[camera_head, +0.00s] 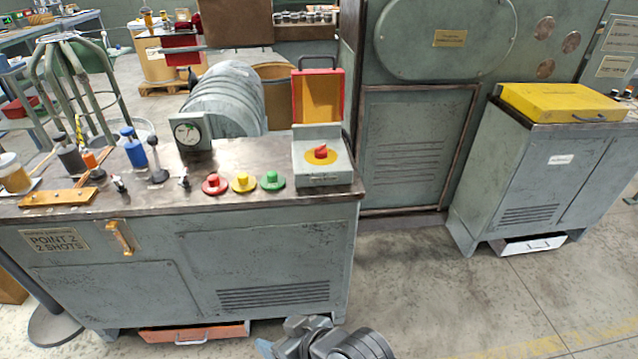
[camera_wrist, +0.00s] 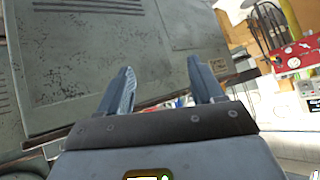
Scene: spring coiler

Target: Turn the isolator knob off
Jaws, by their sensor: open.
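The isolator knob (camera_head: 321,152) is red and sits on a yellow disc on top of a grey box (camera_head: 322,180) at the right end of the workbench. The box's red-framed lid (camera_head: 318,95) stands open behind the knob, so the knob is uncovered. My gripper (camera_wrist: 160,68) shows in the wrist view with its two fingers apart and nothing between them. It faces a grey metal panel, and the knob is not in that view. In the head view only grey parts of my arm show at the bottom edge, low in front of the bench and well below the knob.
Red (camera_head: 215,184), yellow (camera_head: 243,182) and green (camera_head: 272,180) buttons stand left of the isolator box. A dial gauge (camera_head: 187,134) and small levers are farther left. A tall grey machine (camera_head: 418,145) rises behind to the right. Open floor lies right of the bench.

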